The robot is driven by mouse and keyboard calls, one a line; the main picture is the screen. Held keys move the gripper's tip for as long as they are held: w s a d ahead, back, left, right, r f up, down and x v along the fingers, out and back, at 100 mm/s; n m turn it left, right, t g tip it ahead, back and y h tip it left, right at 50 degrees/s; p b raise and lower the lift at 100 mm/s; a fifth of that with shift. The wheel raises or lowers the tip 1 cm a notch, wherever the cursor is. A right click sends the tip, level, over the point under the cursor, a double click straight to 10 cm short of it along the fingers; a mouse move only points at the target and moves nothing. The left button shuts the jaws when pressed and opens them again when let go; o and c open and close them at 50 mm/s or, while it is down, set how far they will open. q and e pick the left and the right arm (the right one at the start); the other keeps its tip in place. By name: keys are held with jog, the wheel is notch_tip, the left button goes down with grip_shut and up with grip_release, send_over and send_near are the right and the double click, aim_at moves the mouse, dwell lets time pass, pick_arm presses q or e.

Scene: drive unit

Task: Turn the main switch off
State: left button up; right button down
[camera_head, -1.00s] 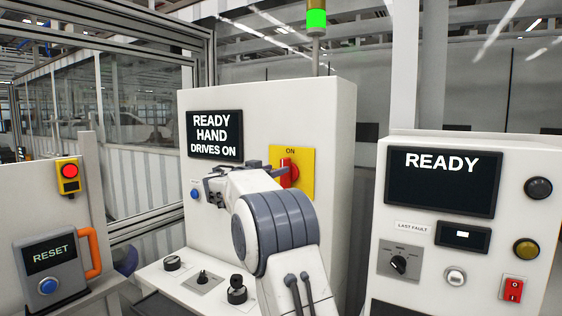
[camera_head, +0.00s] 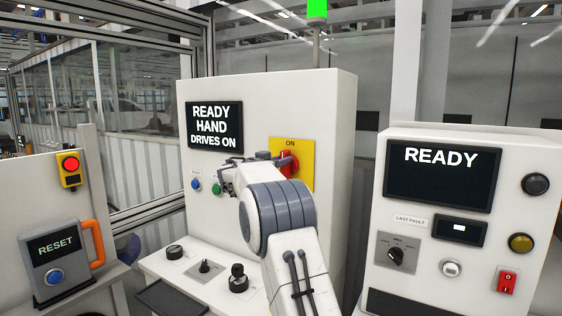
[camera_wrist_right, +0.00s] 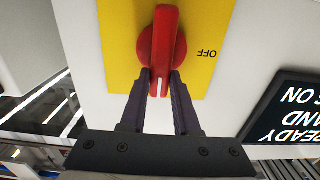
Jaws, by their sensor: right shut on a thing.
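The main switch is a red rotary handle (camera_head: 289,164) on a yellow plate (camera_head: 307,165) on the white cabinet's front. The plate reads ON at the top. In the right wrist view the red handle (camera_wrist_right: 161,45) points along the picture's vertical, its white mark towards my gripper, and an upside-down OFF shows at its right. My right gripper (camera_wrist_right: 160,78) is shut on the handle's end, one finger on each side. In the head view the right gripper (camera_head: 280,158) reaches the switch from the left and partly hides it. My left gripper is not in view.
The cabinet screen (camera_head: 214,127) reads READY HAND DRIVES ON. Below it are blue (camera_head: 196,183) and green (camera_head: 216,188) buttons, and a ledge with several knobs. Another panel (camera_head: 444,177) reading READY stands at right, a RESET box (camera_head: 56,262) at left. The stack light (camera_head: 317,9) is green.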

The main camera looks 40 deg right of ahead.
jog(key=f+n+b, duration=0.1)
jog(key=n+b, duration=0.1)
jog(key=n, duration=0.4)
jog(key=w+n+b, duration=0.1)
jog(key=n+b, duration=0.1)
jog(key=n, duration=0.4)
jog(key=w+a+f+n+b, duration=0.1)
jog(key=n+b, duration=0.1)
jog(key=n, duration=0.3)
jog(key=shift+w+f+n, duration=0.25)
jog(key=shift+f+n, duration=0.1)
jog(key=shift+n, duration=0.05)
jog(key=shift+f, duration=0.1)
dwell(0.5)
jog(key=c, duration=0.6)
grip_release()
jog(key=shift+c, duration=0.2)
